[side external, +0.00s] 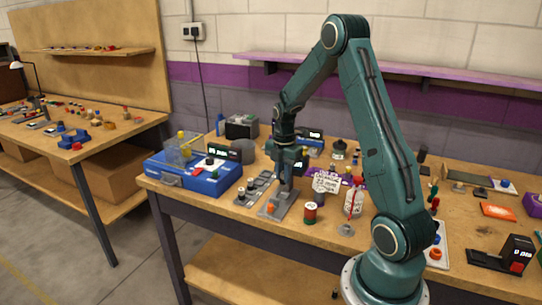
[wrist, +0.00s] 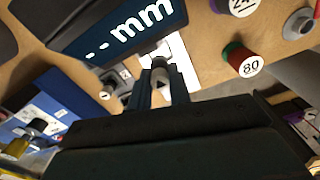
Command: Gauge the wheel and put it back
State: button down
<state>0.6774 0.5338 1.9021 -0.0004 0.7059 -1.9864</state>
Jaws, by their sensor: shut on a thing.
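My gripper (side external: 284,188) points down over a grey fixture plate (side external: 282,203) near the front edge of the bench. In the wrist view my gripper (wrist: 163,88) is shut on a small grey round piece (wrist: 160,74) with a dark triangular mark, which looks like the wheel. The fingers sit on either side of it and hide much of it. A dark gauge display (wrist: 125,25) reading "-- mm" fills the top of the wrist view. In the side view my fingers hide the wheel, and I cannot tell whether it touches the plate.
A blue case (side external: 205,176) with a yellow knob stands left of the plate. A red and green can (side external: 310,213) marked 80 in the wrist view (wrist: 242,60) stands close on the right. An orange knob (side external: 270,208) sits at the plate's front.

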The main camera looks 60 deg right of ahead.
aim_at(283, 185)
jog(key=shift+f, duration=2.1)
jog(key=shift+f, duration=0.15)
jog(key=c, duration=1.3)
grip_release()
notch_tip(283, 185, up, 12)
jog(key=shift+r, duration=0.1)
jog(key=shift+a+r, duration=0.1)
